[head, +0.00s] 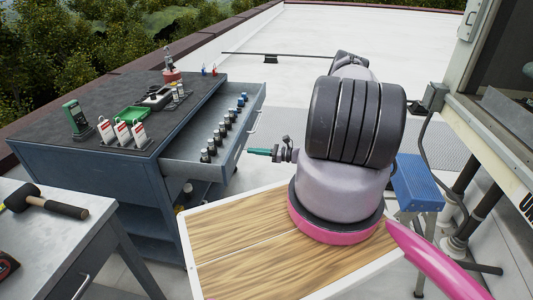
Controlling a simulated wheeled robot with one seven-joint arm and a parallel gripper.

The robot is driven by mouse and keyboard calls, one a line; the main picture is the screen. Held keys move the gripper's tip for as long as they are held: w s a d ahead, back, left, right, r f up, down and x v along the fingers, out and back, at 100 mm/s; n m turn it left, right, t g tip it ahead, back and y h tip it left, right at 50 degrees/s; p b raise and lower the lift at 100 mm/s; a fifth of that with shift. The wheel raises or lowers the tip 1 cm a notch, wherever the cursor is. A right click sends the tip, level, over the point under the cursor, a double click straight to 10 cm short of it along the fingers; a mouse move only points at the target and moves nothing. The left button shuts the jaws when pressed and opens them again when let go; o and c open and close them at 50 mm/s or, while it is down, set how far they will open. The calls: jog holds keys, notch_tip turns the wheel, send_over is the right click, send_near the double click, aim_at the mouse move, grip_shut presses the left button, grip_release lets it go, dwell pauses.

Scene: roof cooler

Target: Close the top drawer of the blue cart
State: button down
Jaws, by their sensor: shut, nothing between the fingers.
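The blue cart (95,185) stands at the left with a dark top. Its top drawer (185,150) is pulled out toward the right, showing a light grey inside and a row of small dark cylinders along its front. The drawer front (231,152) carries a pale handle (253,127). My gripper (257,152), with teal fingers, is shut and empty. It points left at the drawer front, right of it and below the handle. I cannot tell whether the fingertips touch the front. My arm hides the gripper's far side.
On the cart top are a green tray (133,113), a green meter (76,118) and white-and-red bottles (122,132). A grey table (50,245) with a mallet (45,203) is at the lower left. A blue step stool (417,183) stands at the right.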

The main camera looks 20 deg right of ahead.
aim_at(239, 149)
jog(key=shift+x, duration=1.75)
